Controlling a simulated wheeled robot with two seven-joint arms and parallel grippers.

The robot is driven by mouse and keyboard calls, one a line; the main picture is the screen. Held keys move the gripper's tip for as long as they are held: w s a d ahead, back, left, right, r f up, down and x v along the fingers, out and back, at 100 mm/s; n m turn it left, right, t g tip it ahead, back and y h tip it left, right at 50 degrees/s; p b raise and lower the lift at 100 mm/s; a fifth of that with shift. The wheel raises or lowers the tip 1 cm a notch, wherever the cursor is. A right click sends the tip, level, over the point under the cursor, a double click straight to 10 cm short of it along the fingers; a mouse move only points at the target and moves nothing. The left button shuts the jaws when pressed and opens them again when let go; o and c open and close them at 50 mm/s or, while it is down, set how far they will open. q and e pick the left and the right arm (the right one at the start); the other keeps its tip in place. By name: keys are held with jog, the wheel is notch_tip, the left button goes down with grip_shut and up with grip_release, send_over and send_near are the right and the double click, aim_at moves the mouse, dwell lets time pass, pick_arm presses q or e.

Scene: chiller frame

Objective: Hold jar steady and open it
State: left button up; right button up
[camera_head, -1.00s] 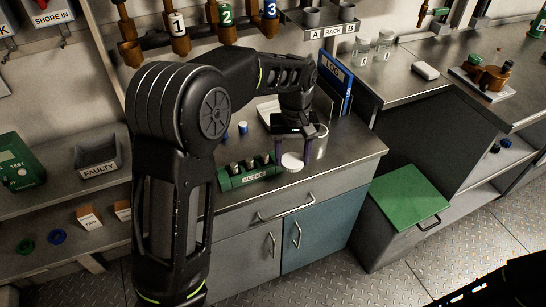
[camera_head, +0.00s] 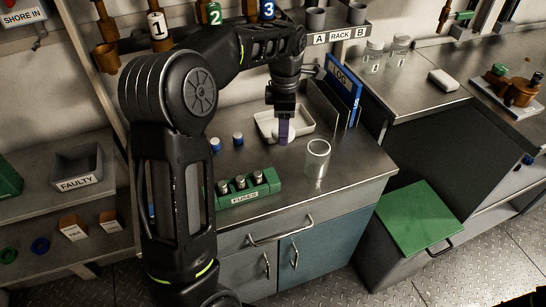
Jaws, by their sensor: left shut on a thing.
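The clear glass jar (camera_head: 317,163) stands upright near the front edge of the steel counter, its round rim showing with no lid on it. My left gripper (camera_head: 283,138) points down, behind and left of the jar and apart from it. It is over the near side of a white tray (camera_head: 307,120). Its purple fingers are shut on the white jar lid (camera_head: 279,141), of which only a little shows; I cannot tell if the lid touches the tray. My right gripper is not in view.
A green fuse block (camera_head: 247,190) sits left of the jar, with two small blue-and-white items (camera_head: 238,138) behind it. A blue log folder (camera_head: 343,88) stands right of the tray. Two lidded jars (camera_head: 373,55) stand farther back. Counter around the jar is bare.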

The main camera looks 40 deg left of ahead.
pick_arm(q)
jog(key=shift+s+r, duration=0.15)
jog(key=shift+s, duration=0.1)
send_over(282, 161)
jog(key=shift+s+f, duration=0.1)
jog(key=shift+f, duration=2.5)
jog(key=shift+f+p, duration=0.4)
jog(key=shift+f, duration=2.1)
jog(key=shift+f, duration=0.15)
jog(key=o, duration=1.6)
jog(key=shift+c, duration=0.2)
